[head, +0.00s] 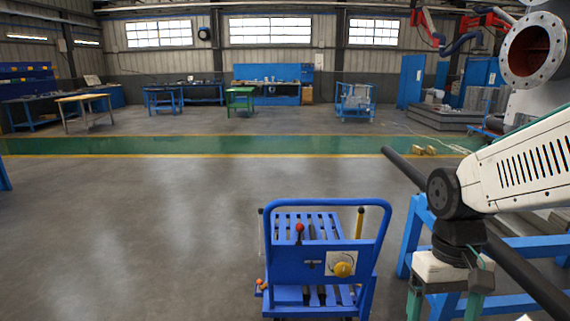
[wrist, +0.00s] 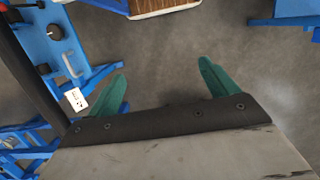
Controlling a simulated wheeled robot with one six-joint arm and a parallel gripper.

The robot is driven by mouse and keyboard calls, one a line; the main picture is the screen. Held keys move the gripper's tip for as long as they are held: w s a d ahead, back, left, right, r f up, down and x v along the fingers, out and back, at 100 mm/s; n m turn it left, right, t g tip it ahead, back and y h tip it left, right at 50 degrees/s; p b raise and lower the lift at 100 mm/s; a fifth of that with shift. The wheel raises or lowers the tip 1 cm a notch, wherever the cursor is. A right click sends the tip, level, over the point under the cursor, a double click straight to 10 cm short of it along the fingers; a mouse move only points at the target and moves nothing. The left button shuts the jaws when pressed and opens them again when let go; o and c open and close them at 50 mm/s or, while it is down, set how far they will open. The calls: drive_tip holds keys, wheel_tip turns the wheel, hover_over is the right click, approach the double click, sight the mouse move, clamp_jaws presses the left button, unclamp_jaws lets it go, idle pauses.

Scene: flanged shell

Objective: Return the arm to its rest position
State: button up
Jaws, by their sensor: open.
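My gripper (head: 442,308) hangs at the lower right of the head view, below my white arm. Its two green fingers point down and stand apart with nothing seen between them. In the wrist view the gripper (wrist: 163,72) also shows its fingers spread, with grey floor between and beyond them. The fingers' lower ends are cut off by the bottom edge of the head view.
A blue trolley (head: 322,262) stands left of the gripper. A long dark bar (head: 525,275) and blue frame (head: 420,232) lie close by the arm. A flanged shell (head: 532,50) is at upper right. The floor (head: 130,230) at left is clear.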

drive_tip(key=s+r+t, duration=0.3)
drive_tip(key=s+r, duration=0.4)
drive_tip(key=s, duration=0.2)
drive_tip(key=shift+d+r+t, duration=0.25)
drive_tip(key=shift+r+t, duration=0.05)
drive_tip(key=shift+r, duration=0.05)
